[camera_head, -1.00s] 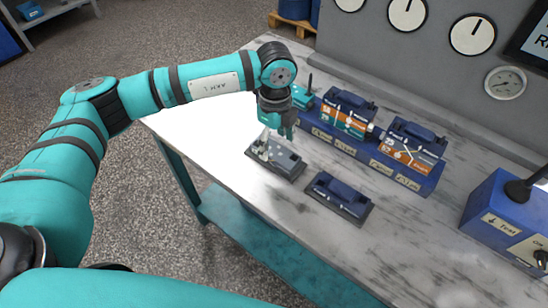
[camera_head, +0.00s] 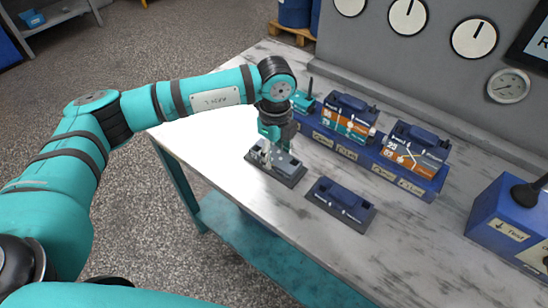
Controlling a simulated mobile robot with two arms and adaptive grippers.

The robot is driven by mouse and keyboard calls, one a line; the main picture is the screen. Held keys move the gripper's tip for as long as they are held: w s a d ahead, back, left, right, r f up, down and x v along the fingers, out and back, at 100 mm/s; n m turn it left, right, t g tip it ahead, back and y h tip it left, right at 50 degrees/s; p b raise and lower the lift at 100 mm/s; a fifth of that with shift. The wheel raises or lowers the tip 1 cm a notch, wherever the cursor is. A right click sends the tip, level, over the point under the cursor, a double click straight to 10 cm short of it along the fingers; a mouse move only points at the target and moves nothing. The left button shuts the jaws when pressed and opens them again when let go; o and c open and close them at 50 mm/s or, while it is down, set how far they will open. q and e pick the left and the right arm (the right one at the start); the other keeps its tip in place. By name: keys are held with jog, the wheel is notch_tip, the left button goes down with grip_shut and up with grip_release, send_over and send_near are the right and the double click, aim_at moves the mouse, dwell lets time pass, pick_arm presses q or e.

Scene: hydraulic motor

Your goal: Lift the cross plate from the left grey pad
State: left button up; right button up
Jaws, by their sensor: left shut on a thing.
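The left grey pad (camera_head: 290,181) lies on the marble-topped table, left of the other pad. The cross plate (camera_head: 285,163), a small grey block, is on or just over it, partly hidden by my left gripper (camera_head: 268,157). That gripper points down from above and is shut on the plate. I cannot tell whether there is a gap between plate and pad. My right gripper is not in view.
A second pad (camera_head: 361,220) with a dark blue block (camera_head: 343,197) lies just to the right. A blue test box (camera_head: 500,222) is at the right edge. The front right tabletop is clear.

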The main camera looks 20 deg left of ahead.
aim_at(275, 155)
pick_arm(q)
grip_shut()
jog(key=shift+r, duration=0.1)
jog(key=shift+r+p, duration=2)
jog(key=shift+r, duration=1.1)
notch_tip(275, 155, up, 6)
jog(key=p, duration=0.3)
jog(key=shift+p, duration=0.35)
jog(key=shift+r, duration=0.1)
